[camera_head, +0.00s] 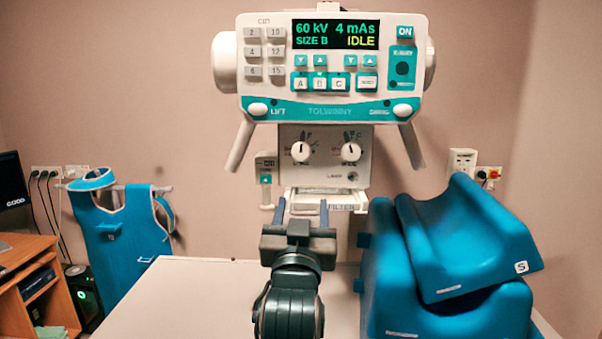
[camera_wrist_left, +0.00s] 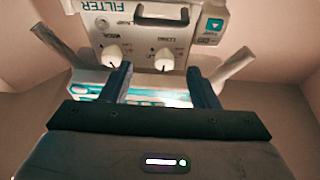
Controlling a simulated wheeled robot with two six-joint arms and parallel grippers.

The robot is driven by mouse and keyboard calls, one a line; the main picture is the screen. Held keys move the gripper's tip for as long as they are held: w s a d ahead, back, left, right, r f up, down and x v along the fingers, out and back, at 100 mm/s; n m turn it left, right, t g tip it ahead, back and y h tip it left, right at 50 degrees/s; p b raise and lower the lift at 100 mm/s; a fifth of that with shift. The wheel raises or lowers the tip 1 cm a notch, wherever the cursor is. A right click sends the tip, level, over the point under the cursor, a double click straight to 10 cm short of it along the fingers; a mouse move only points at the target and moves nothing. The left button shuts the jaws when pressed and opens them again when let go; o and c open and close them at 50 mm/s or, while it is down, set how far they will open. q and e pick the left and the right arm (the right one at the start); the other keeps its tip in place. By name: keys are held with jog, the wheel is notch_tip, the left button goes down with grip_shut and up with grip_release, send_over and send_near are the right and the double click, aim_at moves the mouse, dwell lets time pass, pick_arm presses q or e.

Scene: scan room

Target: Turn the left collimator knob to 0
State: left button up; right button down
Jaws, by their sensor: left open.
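The left collimator knob (camera_head: 300,151) is a round white dial on the grey panel under the X-ray console. A short dark line marks its face; the scale figures are too small to read. The right knob (camera_head: 351,152) sits beside it. My left gripper (camera_head: 302,207) is open and empty, below the left knob in the picture, with its fingers pointing at the panel. In the left wrist view, which is upside down, the left knob (camera_wrist_left: 164,60) appears between the spread fingertips (camera_wrist_left: 159,70), apart from them. My right gripper is not in view.
The console (camera_head: 330,68) with two angled handles hangs above the knobs. A filter rail (camera_head: 341,208) lies below them, and a small switch box (camera_head: 265,168) is to their left. Blue foam wedges (camera_head: 470,235) stand on the white table (camera_head: 185,290) at right.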

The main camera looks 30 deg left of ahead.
aim_at(301, 156)
pick_arm(q)
jog(key=shift+n+t+y, duration=0.3)
jog(key=shift+y, duration=0.1)
jog(key=w+a+r+p, duration=0.1)
jog(key=w+r, duration=0.1)
jog(key=w+a+r+p, duration=0.3)
jog(key=w+a+r, duration=0.1)
jog(key=shift+w+r, duration=0.3)
jog(key=shift+w, duration=0.05)
jog(key=shift+w+a+p, duration=0.25)
jog(key=shift+w+p, duration=0.05)
jog(key=shift+w, duration=0.15)
jog(key=c, duration=1)
